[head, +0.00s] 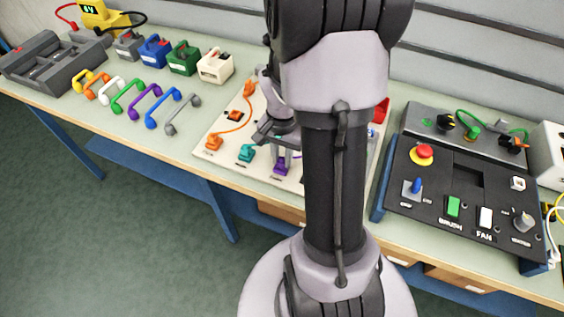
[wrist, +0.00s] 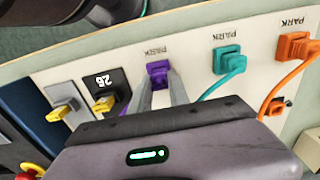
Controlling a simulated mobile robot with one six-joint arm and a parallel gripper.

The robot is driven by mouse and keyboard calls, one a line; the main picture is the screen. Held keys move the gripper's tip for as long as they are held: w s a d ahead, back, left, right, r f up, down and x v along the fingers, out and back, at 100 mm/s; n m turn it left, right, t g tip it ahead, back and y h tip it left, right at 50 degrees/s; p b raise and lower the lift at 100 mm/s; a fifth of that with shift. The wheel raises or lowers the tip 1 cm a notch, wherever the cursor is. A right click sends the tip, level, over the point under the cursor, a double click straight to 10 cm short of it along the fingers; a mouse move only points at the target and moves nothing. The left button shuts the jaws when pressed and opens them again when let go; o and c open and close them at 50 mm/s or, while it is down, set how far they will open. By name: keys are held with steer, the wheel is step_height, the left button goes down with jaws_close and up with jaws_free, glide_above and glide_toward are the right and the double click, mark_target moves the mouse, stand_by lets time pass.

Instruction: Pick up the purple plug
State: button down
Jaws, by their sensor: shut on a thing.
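The purple plug (wrist: 158,70) sits at a PARK spot on the cream board in the wrist view, with a purple cord beside it. My gripper (wrist: 160,80) has its two grey fingers on either side of the plug, shut on it. In the head view the purple plug (head: 281,167) shows at the board's front edge, below my gripper (head: 282,150). The plug looks still at its place on the board; whether it is clear of the socket I cannot tell. My arm hides part of the board in the head view.
A teal plug (wrist: 228,62) and an orange plug (wrist: 292,46) with cords are parked beside it. A black tile (wrist: 107,90) with a yellow piece is on the other side. In the head view, coloured handles (head: 150,102) lie left and a control panel (head: 466,185) stands right.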

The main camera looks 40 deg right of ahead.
mark_target(282, 160)
steer(key=shift+r+p, duration=0.35)
steer(key=shift+r, duration=0.2)
step_height(282, 160, up, 2)
steer(key=shift+r+p, duration=0.25)
steer(key=shift+p, duration=0.45)
steer(key=s+r, duration=0.3)
steer(key=s, duration=1.3)
steer(key=w+d+p, duration=0.2)
steer(key=w+d, duration=0.4)
steer(key=w, duration=0.4)
steer(key=w+d+p, duration=0.1)
steer(key=w+d, duration=0.5)
steer(key=w, duration=0.5)
steer(key=shift+p, duration=0.35)
steer(key=shift+f, duration=0.2)
